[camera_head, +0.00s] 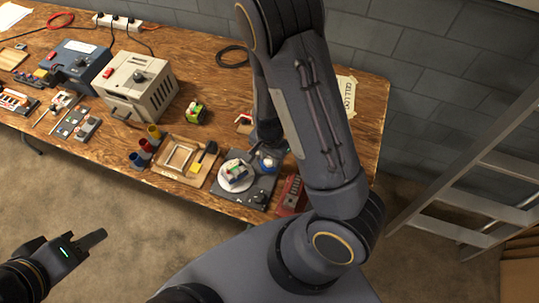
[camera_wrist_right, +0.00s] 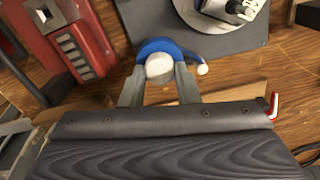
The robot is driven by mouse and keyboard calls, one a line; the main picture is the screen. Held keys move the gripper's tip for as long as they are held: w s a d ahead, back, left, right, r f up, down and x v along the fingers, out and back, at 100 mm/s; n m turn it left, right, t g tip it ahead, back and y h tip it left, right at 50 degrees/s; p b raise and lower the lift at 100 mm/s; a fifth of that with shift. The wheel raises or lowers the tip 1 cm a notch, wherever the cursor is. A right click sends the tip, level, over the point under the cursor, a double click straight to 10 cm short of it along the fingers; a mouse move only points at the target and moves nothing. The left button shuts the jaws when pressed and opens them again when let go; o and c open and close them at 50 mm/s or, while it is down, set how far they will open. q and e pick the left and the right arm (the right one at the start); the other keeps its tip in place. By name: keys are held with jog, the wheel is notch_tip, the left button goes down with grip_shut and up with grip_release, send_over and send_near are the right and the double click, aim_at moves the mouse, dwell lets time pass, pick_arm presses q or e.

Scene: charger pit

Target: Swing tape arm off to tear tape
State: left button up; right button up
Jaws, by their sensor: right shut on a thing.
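A dark grey plate (camera_head: 258,190) on the wooden table carries a white round disc (camera_head: 222,183) with a small white and green block (camera_head: 236,169) on it. Beside the disc is a blue curved part (camera_head: 267,163) with a white round knob, which looks like the tape arm. In the right wrist view my right gripper (camera_wrist_right: 160,78) has its fingers on either side of the white knob (camera_wrist_right: 159,68), with the blue part (camera_wrist_right: 153,46) arching behind it. My left gripper (camera_head: 66,248) is away from the table at the lower left; its finger opening is unclear.
A red keypad device (camera_head: 290,194) stands right of the plate; it also shows in the right wrist view (camera_wrist_right: 85,40). A wooden tray (camera_head: 184,158) and coloured cups (camera_head: 145,146) are to the left. A beige power unit (camera_head: 137,86) stands further left. A ladder (camera_head: 470,190) is right.

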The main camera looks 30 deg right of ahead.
aim_at(269, 159)
dwell(0.3)
jog(key=o, duration=1)
jog(key=shift+c, duration=0.2)
jog(key=shift+r+p, duration=0.8)
jog(key=shift+r, duration=3.1)
